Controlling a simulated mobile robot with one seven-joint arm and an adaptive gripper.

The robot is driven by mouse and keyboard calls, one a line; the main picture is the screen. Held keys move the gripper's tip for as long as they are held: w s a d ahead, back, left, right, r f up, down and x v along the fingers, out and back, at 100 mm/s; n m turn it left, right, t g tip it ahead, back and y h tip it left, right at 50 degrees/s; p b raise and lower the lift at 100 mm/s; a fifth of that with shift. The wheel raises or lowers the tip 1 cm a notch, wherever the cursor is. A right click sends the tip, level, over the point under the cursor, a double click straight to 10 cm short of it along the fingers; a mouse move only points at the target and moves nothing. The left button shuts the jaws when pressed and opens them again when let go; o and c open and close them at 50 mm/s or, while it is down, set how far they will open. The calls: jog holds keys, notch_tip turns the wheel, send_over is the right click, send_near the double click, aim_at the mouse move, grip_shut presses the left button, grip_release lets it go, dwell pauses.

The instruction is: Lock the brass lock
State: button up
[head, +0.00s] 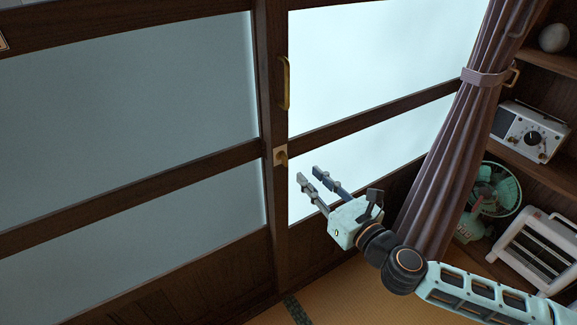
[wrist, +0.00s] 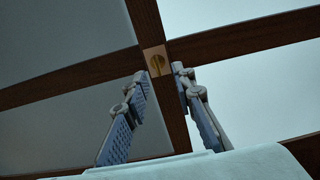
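The brass lock (head: 280,155) is a small brass plate with a raised turn piece, set on the dark wooden stile where the sliding door's frames meet.
A brass pull handle (head: 285,83) is on the stile above the lock. A tied purple curtain (head: 450,150) hangs to the right. Shelves behind it hold a radio (head: 532,130), a green fan (head: 492,190) and a white heater (head: 540,245). Tatami floor (head: 350,295) shows below.

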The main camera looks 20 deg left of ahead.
aim_at(287, 156)
jog(key=b+x, duration=0.1)
jog(key=x, duration=0.2)
jog(key=b+x, duration=0.2)
jog(key=x, duration=0.1)
jog(key=b+x, duration=0.2)
jog(key=x, duration=0.1)
jog(key=shift+s+a+r, duration=0.1)
jog(key=shift+a+r, duration=0.05)
jog(key=shift+a, duration=0.35)
grip_shut()
